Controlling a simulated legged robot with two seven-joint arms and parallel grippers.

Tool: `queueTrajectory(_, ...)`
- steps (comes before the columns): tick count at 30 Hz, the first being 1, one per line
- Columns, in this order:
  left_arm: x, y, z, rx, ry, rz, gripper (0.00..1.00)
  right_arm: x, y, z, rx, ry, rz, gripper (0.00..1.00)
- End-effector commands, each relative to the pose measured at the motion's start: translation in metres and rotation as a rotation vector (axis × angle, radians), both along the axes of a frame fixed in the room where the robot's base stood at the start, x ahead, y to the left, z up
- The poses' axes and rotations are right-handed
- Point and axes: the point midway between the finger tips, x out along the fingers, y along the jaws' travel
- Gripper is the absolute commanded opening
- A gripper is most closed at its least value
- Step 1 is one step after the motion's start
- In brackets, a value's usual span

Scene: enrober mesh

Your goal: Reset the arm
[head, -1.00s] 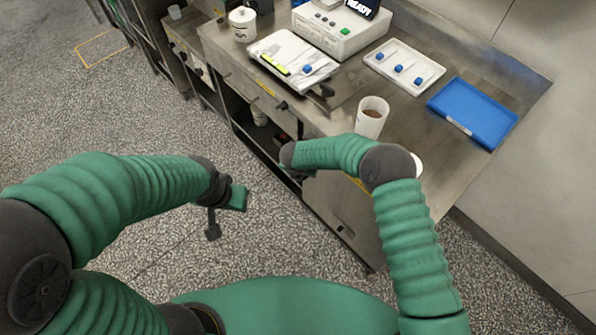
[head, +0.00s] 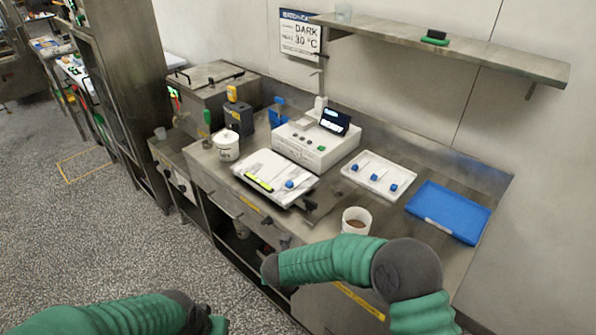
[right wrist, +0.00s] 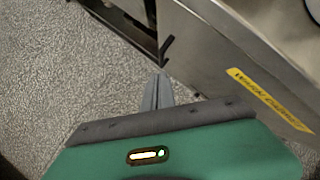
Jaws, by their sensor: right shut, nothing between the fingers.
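My right arm (head: 330,262) reaches left across the front edge of the steel bench in the head view. Its gripper is hidden there beyond the dark wrist. In the right wrist view my right gripper (right wrist: 158,92) is shut and empty, its narrow grey fingers over the speckled floor beside the bench's steel front. My left gripper (head: 214,326) is low in the head view, partly cut off by the bottom edge, in front of the bench over the floor. Whether it is open or shut does not show.
The steel bench (head: 330,212) holds a white cup of brown stuff (head: 356,221), a blue tray (head: 448,212), a white tray (head: 379,168) with blue pieces, a control box (head: 312,146), a scale-like tray (head: 275,170) and a lidded pot (head: 227,146). Open floor (head: 110,235) lies left.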

Motion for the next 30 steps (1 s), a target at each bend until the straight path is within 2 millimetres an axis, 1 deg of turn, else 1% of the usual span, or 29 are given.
queueTrajectory(1,0.0,0.0,0.0,0.0,0.0,0.0,0.36,0.014,-0.014,0.028,-0.087,-0.084,0.202,0.0)
queueTrajectory(2,0.0,0.0,0.0,0.0,0.0,0.0,0.36,0.02,-0.022,0.044,-0.161,-0.135,0.362,0.0)
queueTrajectory(3,0.0,0.0,0.0,0.0,0.0,0.0,0.36,0.021,-0.035,0.065,-0.277,-0.191,0.594,0.0)
queueTrajectory(4,0.0,0.0,0.0,0.0,0.0,0.0,0.36,0.018,-0.046,0.078,-0.376,-0.223,0.777,0.0)
queueTrajectory(5,0.0,0.0,0.0,0.0,0.0,0.0,0.36,0.011,-0.057,0.09,-0.476,-0.244,0.96,0.0)
queueTrajectory(6,0.0,0.0,0.0,0.0,0.0,0.0,0.36,-0.004,-0.075,0.101,-0.61,-0.252,1.202,0.0)
queueTrajectory(8,0.0,0.0,0.0,0.0,0.0,0.0,0.36,-0.038,-0.108,0.111,-0.793,-0.226,1.558,0.0)
queueTrajectory(9,0.0,0.0,0.0,0.0,0.0,0.0,0.36,-0.066,-0.132,0.113,-0.896,-0.186,1.789,0.0)
queueTrajectory(11,0.0,0.0,0.0,0.0,0.0,0.0,0.36,-0.107,-0.164,0.112,-0.993,-0.117,2.083,0.0)
queueTrajectory(12,0.0,0.0,0.0,0.0,0.0,-0.001,0.36,-0.132,-0.183,0.112,-1.029,-0.073,2.247,0.0)
queueTrajectory(15,0.0,0.0,0.0,0.0,0.0,-0.001,0.36,-0.183,-0.22,0.109,-1.061,0.015,2.559,0.0)
queueTrajectory(18,0.0,0.0,0.0,0.0,0.0,0.0,0.36,-0.213,-0.239,0.108,-1.053,0.065,2.733,0.0)
queueTrajectory(20,0.0,0.0,0.0,0.0,0.0,0.0,0.36,-0.221,-0.244,0.108,-1.049,0.078,2.781,0.0)
queueTrajectory(22,0.0,0.0,0.0,0.0,0.0,0.0,0.36,-0.224,-0.246,0.107,-1.044,0.081,2.798,0.0)
queueTrajectory(30,0.0,0.0,0.0,0.0,0.0,0.0,0.36,-0.222,-0.247,0.107,-1.047,0.078,2.793,0.0)
